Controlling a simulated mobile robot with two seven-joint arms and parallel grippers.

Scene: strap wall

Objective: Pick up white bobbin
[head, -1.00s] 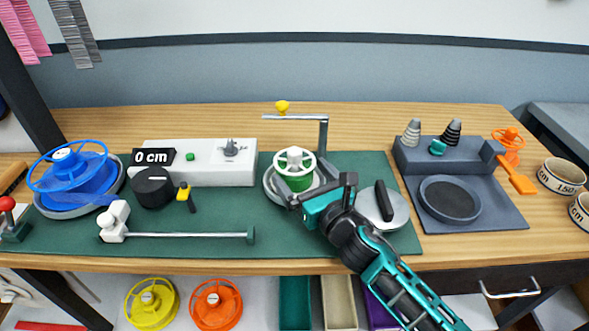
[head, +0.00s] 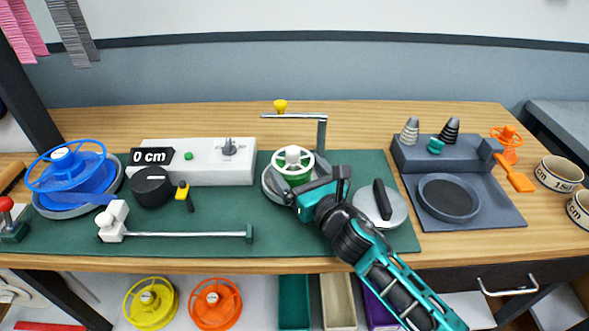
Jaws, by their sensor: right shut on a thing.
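The white bobbin (head: 293,159) has a round spoked top flange and a green band wound under it. It sits at the round grey holder (head: 271,185) on the green mat, below the metal arm of a post. My right gripper (head: 301,196) is at the bobbin's near right side, shut on it. The fingertips are small here and partly hidden against the bobbin and holder. I cannot tell whether the bobbin is clear of the holder. My left gripper is not in view.
A metal post (head: 321,135) with a yellow knob (head: 281,106) overhangs the bobbin. A grey disc with a black handle (head: 381,205) lies right of it. A white control box (head: 205,163) stands left. The front middle of the green mat (head: 215,212) is mostly clear.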

